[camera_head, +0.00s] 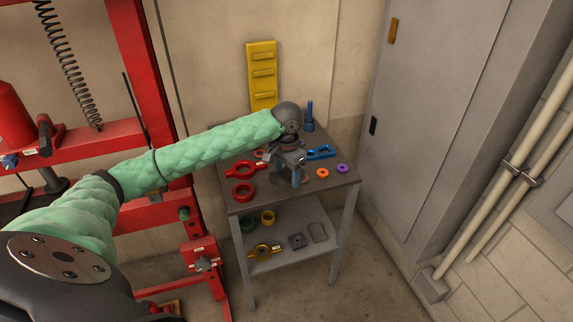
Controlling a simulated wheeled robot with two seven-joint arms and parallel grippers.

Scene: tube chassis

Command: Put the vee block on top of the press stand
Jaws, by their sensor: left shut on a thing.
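My left gripper (297,177) points down over the top of a small grey table. It is shut on a small grey piece, apparently the vee block, mostly hidden by the gripper and hard to make out. I cannot tell whether the piece touches the tabletop. My right gripper is not in view.
The grey table (257,199) holds red ring-shaped parts (243,191), a blue part (321,152), and orange and purple rings. Its lower shelf carries several more parts. A yellow rack (262,75) is behind, and a grey cabinet (425,100) stands right.

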